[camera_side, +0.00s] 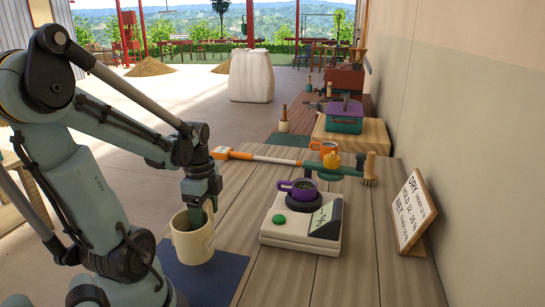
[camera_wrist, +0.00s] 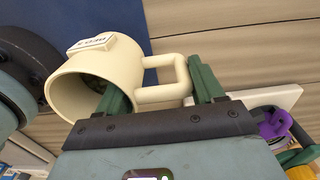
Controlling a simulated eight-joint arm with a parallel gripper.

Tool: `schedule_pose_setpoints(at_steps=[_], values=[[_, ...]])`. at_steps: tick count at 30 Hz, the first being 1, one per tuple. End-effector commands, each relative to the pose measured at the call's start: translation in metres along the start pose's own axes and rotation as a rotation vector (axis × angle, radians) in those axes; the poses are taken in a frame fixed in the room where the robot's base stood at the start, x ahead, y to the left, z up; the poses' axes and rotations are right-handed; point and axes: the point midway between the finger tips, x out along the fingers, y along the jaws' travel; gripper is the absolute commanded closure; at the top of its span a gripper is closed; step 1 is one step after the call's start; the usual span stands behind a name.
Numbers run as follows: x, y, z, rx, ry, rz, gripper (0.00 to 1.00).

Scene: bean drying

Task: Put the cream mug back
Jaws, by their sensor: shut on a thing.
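The cream mug (camera_side: 188,243) is upright at the front left of the table, over the blue mat (camera_side: 228,272). Whether its base touches the mat I cannot tell. My gripper (camera_side: 198,207) points down at the mug's rim. In the wrist view, the mug (camera_wrist: 122,62) shows its mouth, a small pale label and its square handle. My gripper (camera_wrist: 160,92) has one green finger at the mug's mouth and the other beyond the handle, so it is shut on the mug. The mug's inside is mostly hidden.
A sign (camera_side: 412,210) stands at right by the wall. The table's right front is clear.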

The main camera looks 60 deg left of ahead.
Motion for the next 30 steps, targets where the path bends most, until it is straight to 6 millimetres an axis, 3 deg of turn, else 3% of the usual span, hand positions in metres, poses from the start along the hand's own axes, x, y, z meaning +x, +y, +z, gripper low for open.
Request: schedule_pose_setpoints(at_steps=[9,22,23,27,30], values=[[0.026,0.000,0.000,-0.001,-0.001,-0.001,0.81],[0.030,0.000,0.000,-0.001,-0.001,-0.001,0.81],[0.030,0.000,0.000,-0.001,-0.001,-0.001,0.31],[0.030,0.000,0.000,-0.001,-0.001,-0.001,0.10],[0.030,0.000,0.000,-0.001,-0.001,-0.001,0.07]])
